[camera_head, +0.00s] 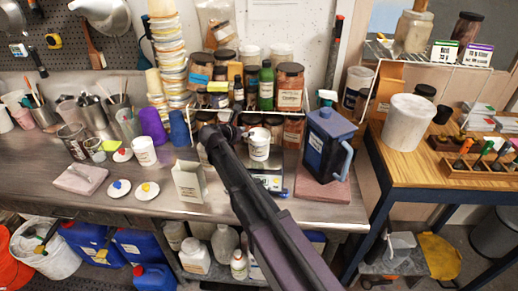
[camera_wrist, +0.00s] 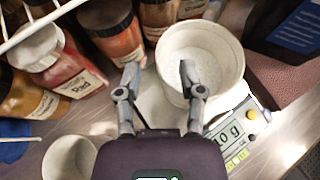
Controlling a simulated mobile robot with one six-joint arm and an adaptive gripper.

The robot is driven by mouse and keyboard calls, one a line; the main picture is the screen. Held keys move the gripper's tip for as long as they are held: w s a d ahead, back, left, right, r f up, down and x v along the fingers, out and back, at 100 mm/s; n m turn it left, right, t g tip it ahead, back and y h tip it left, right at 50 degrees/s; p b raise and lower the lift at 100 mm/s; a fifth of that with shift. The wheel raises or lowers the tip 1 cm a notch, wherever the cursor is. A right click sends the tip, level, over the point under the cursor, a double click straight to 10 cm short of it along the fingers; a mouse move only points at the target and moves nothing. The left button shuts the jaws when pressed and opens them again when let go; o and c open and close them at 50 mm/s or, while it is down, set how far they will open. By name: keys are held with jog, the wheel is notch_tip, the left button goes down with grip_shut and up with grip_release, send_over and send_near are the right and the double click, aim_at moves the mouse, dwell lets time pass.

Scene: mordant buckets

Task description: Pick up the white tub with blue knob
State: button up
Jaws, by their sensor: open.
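A white tub (camera_head: 259,149) stands on or over the scale (camera_head: 270,183). In the wrist view this tub (camera_wrist: 172,49) is open-topped and holds pale material; no knob shows on it. My gripper (camera_head: 238,132) is open beside it. In the wrist view my gripper (camera_wrist: 160,78) has its right finger overlapping the tub's opening and its left finger outside the left wall. I cannot tell whether either finger touches. A white lid with a blue knob (camera_head: 118,187) lies flat on the bench at left. Another white tub (camera_head: 144,152) stands behind it.
Lids with a red knob (camera_head: 122,155) and a yellow knob (camera_head: 146,190) lie nearby. A cream carton (camera_head: 190,182) stands left of my arm. Pigment jars (camera_head: 290,85) crowd behind the tub. A blue-lidded pitcher (camera_head: 325,145) stands at right.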

jog(key=shift+b+x, duration=0.4)
jog(key=shift+x, duration=0.95)
jog(key=shift+s, duration=0.1)
grip_shut()
